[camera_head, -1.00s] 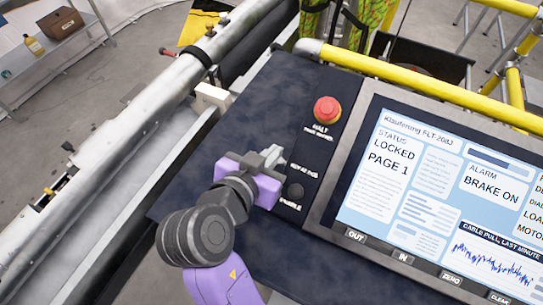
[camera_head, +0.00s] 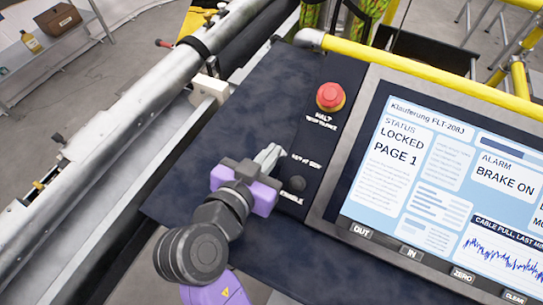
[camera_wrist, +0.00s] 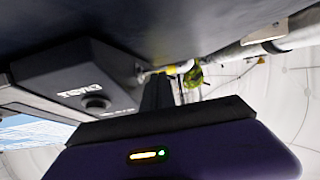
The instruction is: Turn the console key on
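The console (camera_head: 205,160) has a dark sloped panel with a narrow control strip. The strip carries a red halt button (camera_head: 330,96), a key label (camera_head: 306,160) and a round black enable knob (camera_head: 297,184). The key itself cannot be made out; my gripper's fingers cover the spot left of its label. My gripper (camera_head: 271,153) points at that spot with its grey fingers close together. Whether they hold the key is hidden. In the wrist view, the dark fingers (camera_wrist: 156,94) reach toward the panel beside the enable knob (camera_wrist: 97,104). The screen (camera_head: 440,165) reads LOCKED and BRAKE ON.
A yellow rail (camera_head: 420,72) runs behind the console. A long grey metal beam (camera_head: 130,105) lies along the left. A white block (camera_head: 210,88) sits by the console's upper left edge. The panel left of my gripper is bare.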

